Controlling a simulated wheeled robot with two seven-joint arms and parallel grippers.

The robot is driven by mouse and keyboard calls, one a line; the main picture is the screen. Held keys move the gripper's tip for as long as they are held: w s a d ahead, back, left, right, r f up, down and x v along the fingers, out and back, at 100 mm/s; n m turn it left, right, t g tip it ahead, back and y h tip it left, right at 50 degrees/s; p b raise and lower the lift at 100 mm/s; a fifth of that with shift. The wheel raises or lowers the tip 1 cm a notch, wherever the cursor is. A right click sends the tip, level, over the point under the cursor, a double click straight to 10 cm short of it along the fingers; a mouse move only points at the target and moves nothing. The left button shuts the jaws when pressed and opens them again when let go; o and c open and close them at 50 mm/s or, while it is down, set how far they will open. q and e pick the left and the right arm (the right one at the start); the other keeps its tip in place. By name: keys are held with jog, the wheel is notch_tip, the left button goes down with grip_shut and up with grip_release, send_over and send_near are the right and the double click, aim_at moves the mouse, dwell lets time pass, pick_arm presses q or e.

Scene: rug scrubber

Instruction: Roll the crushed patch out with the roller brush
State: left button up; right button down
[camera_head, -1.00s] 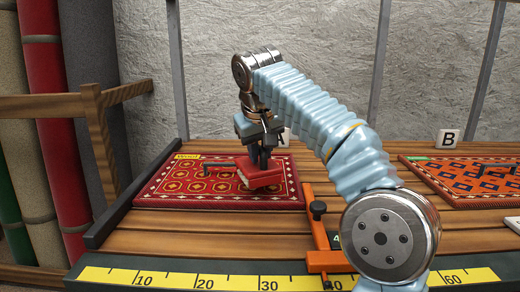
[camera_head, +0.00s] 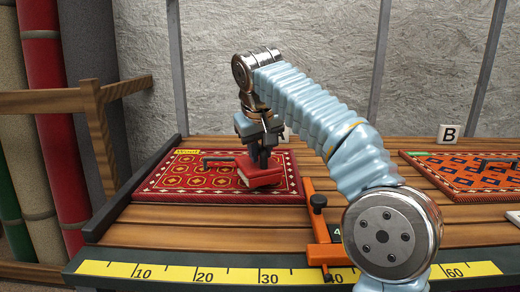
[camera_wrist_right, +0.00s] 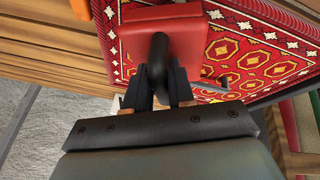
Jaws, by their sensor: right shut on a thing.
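My right gripper (camera_head: 262,148) is shut on the dark upright handle (camera_wrist_right: 159,60) of a red block-shaped tool (camera_head: 259,173). The tool is over the right part of a red patterned rug (camera_head: 170,190) with a yellow tag. Whether it presses on the pile is hard to tell. In the right wrist view the tool's red body (camera_wrist_right: 195,38) shows beyond the fingers, with the rug around it. No roller shape is visible on the tool. I cannot make out a crushed patch. My left gripper is out of view.
A dark bar handle (camera_head: 218,158) is on the rug beside the tool. An orange clamp-like piece (camera_head: 322,232) stands right of the rug. An orange rug (camera_head: 465,175) lies at right, near a B block (camera_head: 448,134). A yellow ruler (camera_head: 230,275) runs along the front edge.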

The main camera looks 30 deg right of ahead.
aim_at(244, 162)
jog(key=shift+f+b, duration=0.35)
jog(key=shift+f, duration=0.1)
jog(key=shift+w+a+r+p, duration=0.15)
jog(key=shift+w+a+p, duration=0.15)
jog(key=shift+a+p, duration=0.2)
jog(key=shift+w+a+p, duration=0.25)
jog(key=shift+w+a, duration=0.1)
jog(key=shift+a, duration=0.2)
jog(key=shift+w+a+p, duration=0.2)
jog(key=shift+w+a, duration=0.1)
jog(key=shift+a, duration=0.2)
jog(key=shift+a+f, duration=0.15)
jog(key=shift+f, duration=0.1)
jog(key=shift+s+d+f+b, duration=0.25)
jog(key=shift+s+d, duration=0.3)
jog(key=shift+d, duration=0.3)
jog(key=shift+s+d+f+b, duration=0.1)
jog(key=shift+s+d+b, duration=0.1)
jog(key=shift+s+d, duration=0.45)
jog(key=shift+w+d, duration=0.15)
